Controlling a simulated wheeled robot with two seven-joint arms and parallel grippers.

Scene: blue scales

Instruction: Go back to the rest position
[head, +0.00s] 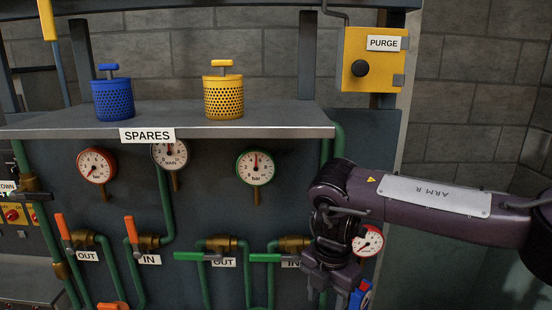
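My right arm, marked "ARM R", reaches in from the right in the head view and bends down in front of the pipe panel. My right gripper (331,284) hangs at the bottom edge, and its fingertips are not clearly seen. Whether it is open or shut cannot be told. A small blue and red thing (360,296) shows beside it, partly hidden. My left gripper is not in view.
A shelf marked "SPARES" (80,124) holds a blue canister (113,101) and a yellow canister (223,99). Below are gauges (255,168), green pipes and valves with orange (131,230) and green handles (190,256). A yellow "PURGE" box (372,84) is upper right.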

